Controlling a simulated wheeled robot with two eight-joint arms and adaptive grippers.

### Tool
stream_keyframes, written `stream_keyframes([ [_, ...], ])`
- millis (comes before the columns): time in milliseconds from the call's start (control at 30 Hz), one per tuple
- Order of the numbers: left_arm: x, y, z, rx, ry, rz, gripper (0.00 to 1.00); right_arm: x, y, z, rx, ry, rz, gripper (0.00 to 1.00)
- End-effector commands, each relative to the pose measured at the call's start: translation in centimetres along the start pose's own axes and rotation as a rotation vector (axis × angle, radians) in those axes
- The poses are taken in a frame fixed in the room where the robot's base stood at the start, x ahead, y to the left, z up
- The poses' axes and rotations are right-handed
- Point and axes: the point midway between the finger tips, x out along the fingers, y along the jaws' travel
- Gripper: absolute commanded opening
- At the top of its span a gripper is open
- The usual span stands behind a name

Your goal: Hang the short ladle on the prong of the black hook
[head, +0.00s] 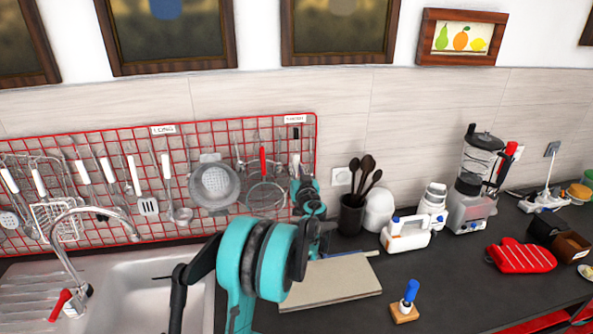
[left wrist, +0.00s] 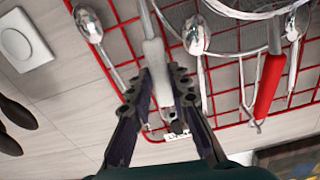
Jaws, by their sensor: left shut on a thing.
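My left gripper (head: 298,184) is at the right end of the red utensil grid (head: 317,150). In the left wrist view its dark fingers (left wrist: 160,85) are shut on a pale grey-white handle (left wrist: 153,55). A metal shaft runs from this handle to the picture's top edge. The held utensil's bowl is out of that view, so I cannot confirm from its shape that it is the short ladle. A small black piece (left wrist: 179,127) shows between the fingers near a white label and may be the black hook; I cannot tell whether the handle touches it. My right gripper is not in view.
A red-handled strainer (head: 264,190) hangs close to the left of my gripper. Other utensils fill the grid further left. A dark spoon holder (head: 351,215) stands to the right. Below are a grey board (head: 335,280) and the sink (head: 140,285).

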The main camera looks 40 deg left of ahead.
Motion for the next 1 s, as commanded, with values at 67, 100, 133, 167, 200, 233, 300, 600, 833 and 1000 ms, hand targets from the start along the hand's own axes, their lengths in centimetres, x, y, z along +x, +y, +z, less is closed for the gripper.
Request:
stream_keyframes([
  [67, 0.00, 0.03, 0.26, 0.000, 0.000, 0.000, 0.00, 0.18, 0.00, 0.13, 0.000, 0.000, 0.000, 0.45],
  [100, 0.00, 0.04, 0.34, 0.000, 0.000, 0.000, 0.00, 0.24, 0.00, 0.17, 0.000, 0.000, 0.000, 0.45],
  [133, 0.00, 0.05, 0.41, 0.000, 0.000, 0.000, 0.00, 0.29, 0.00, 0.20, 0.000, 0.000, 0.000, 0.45],
  [167, 0.00, 0.05, 0.47, 0.000, 0.000, 0.000, 0.00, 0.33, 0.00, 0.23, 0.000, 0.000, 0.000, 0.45],
  [200, 0.00, 0.07, 0.56, 0.000, 0.000, 0.000, 0.00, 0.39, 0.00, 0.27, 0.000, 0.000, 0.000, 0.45],
  [233, 0.00, 0.07, 0.63, 0.000, 0.000, 0.000, 0.00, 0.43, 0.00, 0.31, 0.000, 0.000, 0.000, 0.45],
  [300, 0.00, 0.07, 0.63, 0.000, 0.000, 0.000, 0.00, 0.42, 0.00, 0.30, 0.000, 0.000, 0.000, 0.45],
  [600, 0.00, 0.07, 0.58, 0.000, 0.000, 0.000, 0.42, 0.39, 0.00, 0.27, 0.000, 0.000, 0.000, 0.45],
  [833, 0.00, 0.07, 0.60, 0.000, 0.000, 0.000, 0.42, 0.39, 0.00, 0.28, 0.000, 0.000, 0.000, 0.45],
  [1000, -0.61, 0.09, 0.60, 0.000, 0.000, 0.000, 0.42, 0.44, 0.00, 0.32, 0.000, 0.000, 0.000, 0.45],
])
